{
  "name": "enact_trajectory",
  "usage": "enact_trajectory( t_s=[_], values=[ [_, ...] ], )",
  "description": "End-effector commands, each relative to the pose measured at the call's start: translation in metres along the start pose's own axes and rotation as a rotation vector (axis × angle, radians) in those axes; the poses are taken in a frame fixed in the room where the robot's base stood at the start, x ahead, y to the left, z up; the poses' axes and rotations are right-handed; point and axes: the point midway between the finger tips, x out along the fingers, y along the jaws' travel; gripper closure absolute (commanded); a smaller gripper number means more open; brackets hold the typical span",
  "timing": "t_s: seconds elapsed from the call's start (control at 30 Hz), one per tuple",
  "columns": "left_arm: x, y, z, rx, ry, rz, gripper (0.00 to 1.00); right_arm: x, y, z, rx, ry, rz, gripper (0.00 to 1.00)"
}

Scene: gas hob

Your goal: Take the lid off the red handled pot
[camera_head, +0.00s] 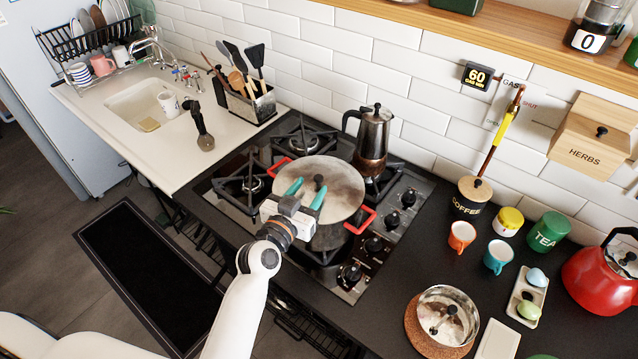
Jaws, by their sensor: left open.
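The pot (327,237) with red handles stands on the gas hob (232,208). Its round grey lid (341,183) sits on top, with a dark knob (319,181) in the middle. My left gripper (306,186) is open above the near part of the lid, its two teal fingers pointing toward the knob. The knob shows just beyond and between the fingertips, and I cannot tell whether they touch it. My gripper hides part of the lid's near edge. My right gripper is not in view.
A moka pot (371,145) stands close behind the pot. Hob knobs (393,219) line the right side. A small steel pan (447,315) sits on a cork mat to the right, near cups (462,236). Some black counter between hob and cups is clear.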

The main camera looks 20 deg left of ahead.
Motion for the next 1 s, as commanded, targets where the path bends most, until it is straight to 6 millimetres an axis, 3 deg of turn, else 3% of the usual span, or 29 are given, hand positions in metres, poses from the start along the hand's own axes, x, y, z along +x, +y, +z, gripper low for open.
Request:
enact_trajectory(
  t_s=[0.13, 0.3, 0.6, 0.9, 1.0],
  values=[
    [0.021, -0.002, 0.007, -0.003, -0.002, 0.000, 0.54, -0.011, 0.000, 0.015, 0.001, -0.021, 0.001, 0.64],
    [0.044, -0.003, 0.005, -0.001, -0.001, -0.001, 0.54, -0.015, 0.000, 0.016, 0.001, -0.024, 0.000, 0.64],
    [0.049, -0.003, 0.003, -0.001, 0.000, 0.000, 0.54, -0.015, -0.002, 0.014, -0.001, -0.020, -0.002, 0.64],
    [0.049, -0.003, 0.003, 0.000, -0.001, 0.000, 1.00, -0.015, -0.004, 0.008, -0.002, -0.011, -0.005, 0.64],
    [0.049, -0.002, 0.004, 0.000, -0.003, 0.000, 1.00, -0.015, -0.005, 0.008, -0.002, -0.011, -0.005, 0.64]
  ],
)
